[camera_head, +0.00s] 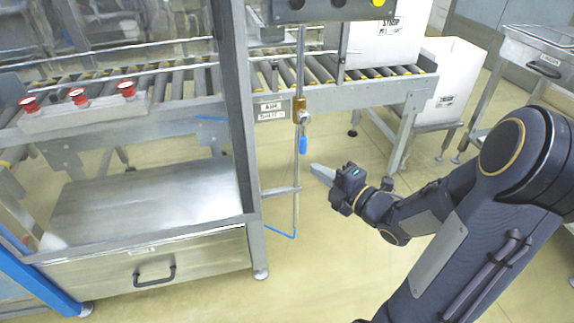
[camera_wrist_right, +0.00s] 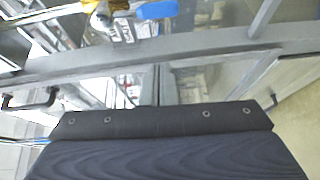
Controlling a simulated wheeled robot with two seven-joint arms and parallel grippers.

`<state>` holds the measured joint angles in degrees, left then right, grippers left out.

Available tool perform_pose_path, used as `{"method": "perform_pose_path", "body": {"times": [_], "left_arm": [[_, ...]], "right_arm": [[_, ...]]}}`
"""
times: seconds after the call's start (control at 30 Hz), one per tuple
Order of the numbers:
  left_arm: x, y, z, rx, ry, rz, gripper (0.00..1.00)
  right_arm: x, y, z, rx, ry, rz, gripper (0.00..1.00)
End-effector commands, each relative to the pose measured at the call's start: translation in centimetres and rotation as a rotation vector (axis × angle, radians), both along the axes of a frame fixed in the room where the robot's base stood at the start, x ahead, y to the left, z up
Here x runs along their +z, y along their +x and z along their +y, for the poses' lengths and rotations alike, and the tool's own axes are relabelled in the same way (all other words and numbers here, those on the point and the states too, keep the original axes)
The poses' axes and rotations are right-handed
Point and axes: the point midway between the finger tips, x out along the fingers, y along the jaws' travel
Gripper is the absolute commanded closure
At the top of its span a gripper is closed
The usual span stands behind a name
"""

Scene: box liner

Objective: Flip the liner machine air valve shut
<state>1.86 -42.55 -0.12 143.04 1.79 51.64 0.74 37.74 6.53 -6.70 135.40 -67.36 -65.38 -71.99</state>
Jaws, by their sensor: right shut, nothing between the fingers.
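The air valve (camera_head: 302,118) is a brass fitting on a thin vertical pipe at the right side of the liner machine. Its blue handle (camera_head: 303,145) hangs down along the pipe, below the brass body. In the right wrist view the blue handle (camera_wrist_right: 157,10) shows at the top edge, beside the valve's brass and silver parts (camera_wrist_right: 101,18). My right gripper (camera_head: 320,172) is shut and empty, with its fingertips below and to the right of the handle, apart from it. My left gripper is in neither view.
A small label plate (camera_head: 270,109) sits left of the valve. The roller conveyor (camera_head: 350,88) runs behind it. A horizontal bracket (camera_head: 280,191) joins the pipe to the machine frame lower down. Open floor (camera_head: 345,260) lies right of the pipe, and a white box (camera_head: 455,75) stands farther back.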

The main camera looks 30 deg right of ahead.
Motion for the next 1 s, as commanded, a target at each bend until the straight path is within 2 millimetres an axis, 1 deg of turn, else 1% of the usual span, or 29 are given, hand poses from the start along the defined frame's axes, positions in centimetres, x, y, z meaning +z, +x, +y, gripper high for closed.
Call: {"method": "perform_pose_path", "body": {"times": [0.03, 0.07, 0.43, 0.57, 0.67, 0.77, 1.0], "left_arm": [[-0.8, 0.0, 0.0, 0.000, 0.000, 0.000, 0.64], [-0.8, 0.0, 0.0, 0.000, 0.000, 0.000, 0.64], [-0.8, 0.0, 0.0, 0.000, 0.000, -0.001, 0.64], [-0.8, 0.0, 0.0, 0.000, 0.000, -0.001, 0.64], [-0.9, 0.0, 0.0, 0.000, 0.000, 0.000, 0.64], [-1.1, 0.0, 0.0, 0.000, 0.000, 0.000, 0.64], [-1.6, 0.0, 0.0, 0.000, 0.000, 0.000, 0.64]], "right_arm": [[-0.9, -0.1, 0.1, 0.016, -0.010, -0.017, 1.00], [-0.9, -0.2, 0.2, 0.025, -0.016, -0.027, 1.00], [-0.7, -0.3, 0.4, 0.042, -0.027, -0.048, 1.00], [-0.8, 0.1, 0.6, 0.042, -0.026, -0.048, 1.00], [-0.8, 1.2, 0.9, 0.045, -0.025, -0.048, 1.00], [-0.8, 2.9, 1.5, 0.047, -0.025, -0.049, 1.00], [-0.9, 8.0, 3.0, 0.045, -0.025, -0.049, 1.00]]}}
